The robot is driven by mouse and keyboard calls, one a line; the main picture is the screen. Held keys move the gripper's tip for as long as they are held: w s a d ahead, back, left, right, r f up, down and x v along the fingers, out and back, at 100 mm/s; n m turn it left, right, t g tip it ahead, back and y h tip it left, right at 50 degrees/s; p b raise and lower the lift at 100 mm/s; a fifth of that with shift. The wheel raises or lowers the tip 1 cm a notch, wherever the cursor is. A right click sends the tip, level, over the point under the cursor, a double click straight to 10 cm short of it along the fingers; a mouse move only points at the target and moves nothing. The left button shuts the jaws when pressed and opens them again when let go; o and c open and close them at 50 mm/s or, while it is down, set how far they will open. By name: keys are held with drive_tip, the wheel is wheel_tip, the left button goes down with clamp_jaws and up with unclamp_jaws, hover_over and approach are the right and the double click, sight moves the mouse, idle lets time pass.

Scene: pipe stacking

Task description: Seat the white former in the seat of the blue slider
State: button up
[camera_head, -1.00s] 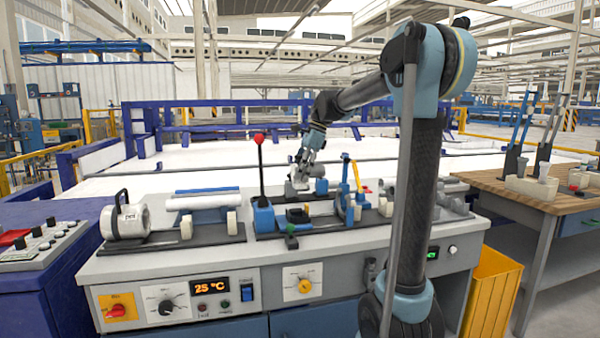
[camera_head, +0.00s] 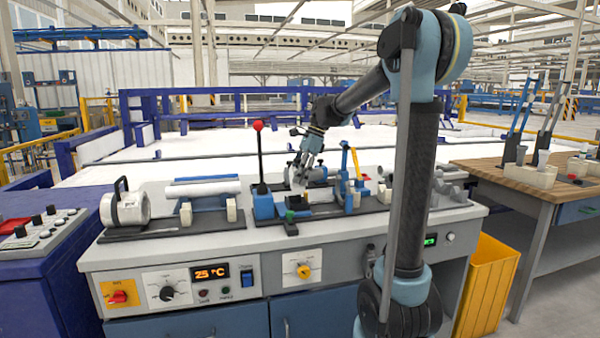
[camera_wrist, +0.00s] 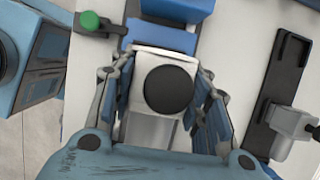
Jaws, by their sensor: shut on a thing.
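The white former (camera_wrist: 141,64) is between my gripper's fingers (camera_wrist: 160,100) in the wrist view, with a dark round face towards the camera. The fingers press on its left and right sides. In the head view my gripper (camera_head: 303,165) points down over the bench with the pale former (camera_head: 296,178) below it. The blue slider (camera_head: 297,201) shows just under the former. In the wrist view blue slider parts (camera_wrist: 160,37) lie directly beyond the former's upper edge. The seat is hidden, and I cannot tell whether the former touches it.
A red-knobbed lever (camera_head: 258,155) on a blue base stands left of the gripper. A blue and yellow upright clamp (camera_head: 350,170) stands to the right. A green knob (camera_wrist: 91,21) is at upper left in the wrist view. A white roller unit (camera_head: 127,208) sits further left.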

sight(299, 190)
drive_tip(key=shift+f, duration=3.1)
drive_tip(key=o, duration=1.5)
drive_tip(key=shift+o, duration=0.2)
